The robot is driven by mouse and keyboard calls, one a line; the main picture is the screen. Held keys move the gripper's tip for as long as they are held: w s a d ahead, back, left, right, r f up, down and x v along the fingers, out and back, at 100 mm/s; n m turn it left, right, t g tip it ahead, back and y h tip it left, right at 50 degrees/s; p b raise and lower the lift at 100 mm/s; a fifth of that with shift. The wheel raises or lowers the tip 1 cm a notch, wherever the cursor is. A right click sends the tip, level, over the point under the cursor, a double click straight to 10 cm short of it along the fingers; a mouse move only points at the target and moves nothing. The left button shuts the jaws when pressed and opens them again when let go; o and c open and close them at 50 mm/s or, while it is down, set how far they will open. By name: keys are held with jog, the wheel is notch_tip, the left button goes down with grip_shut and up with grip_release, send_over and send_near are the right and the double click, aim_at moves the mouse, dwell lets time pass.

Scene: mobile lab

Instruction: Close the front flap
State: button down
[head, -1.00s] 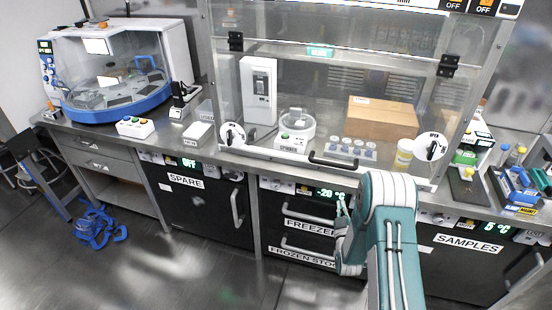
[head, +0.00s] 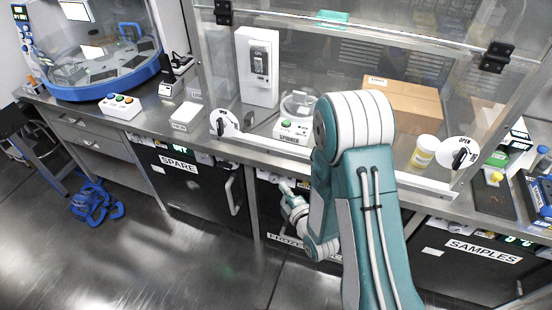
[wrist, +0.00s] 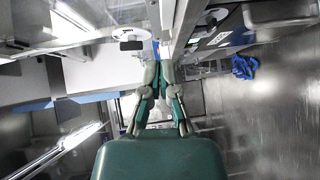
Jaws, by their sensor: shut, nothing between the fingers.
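The front flap (head: 350,55) is a clear panel hung from black hinges along its top edge. It slopes down in front of the bench enclosure to a white bottom rail (head: 270,151). I cannot tell whether the rail sits flush. White plates with black knobs stand at its lower left (head: 223,123) and lower right (head: 460,152); the right one reads OPEN. My arm hides the middle of the rail. My gripper (head: 286,188) is low, in front of the freezer drawers and apart from the flap. In the wrist view my gripper (wrist: 158,65) has its fingers together, empty.
Behind the flap are a cardboard box (head: 403,102), a spinner (head: 295,122) and a yellow-labelled jar (head: 424,151). A button box (head: 121,106) and a blue-based machine (head: 95,50) stand left on the counter. Blue straps (head: 97,200) lie on the floor. The floor in front is clear.

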aim_at(279, 155)
jog(key=shift+w+a+f, duration=0.2)
jog(key=shift+w+a, duration=0.15)
jog(key=shift+w, duration=1.5)
jog(key=shift+w+a+f, duration=0.2)
jog(key=shift+w+a, duration=0.15)
jog(key=shift+w, duration=1.55)
jog(key=shift+w+a+f, duration=0.2)
jog(key=shift+w+a, duration=0.15)
jog(key=shift+w, duration=1.5)
jog(key=shift+w+d+f+t, duration=0.15)
jog(key=shift+w+d, duration=0.15)
jog(key=shift+w, duration=0.45)
jog(key=shift+w+d+f+t, duration=0.15)
jog(key=shift+w+d, duration=0.1)
jog(key=shift+w, duration=0.45)
jog(key=shift+r, duration=0.1)
jog(key=shift+s+a, duration=0.1)
jog(key=shift+s, duration=0.05)
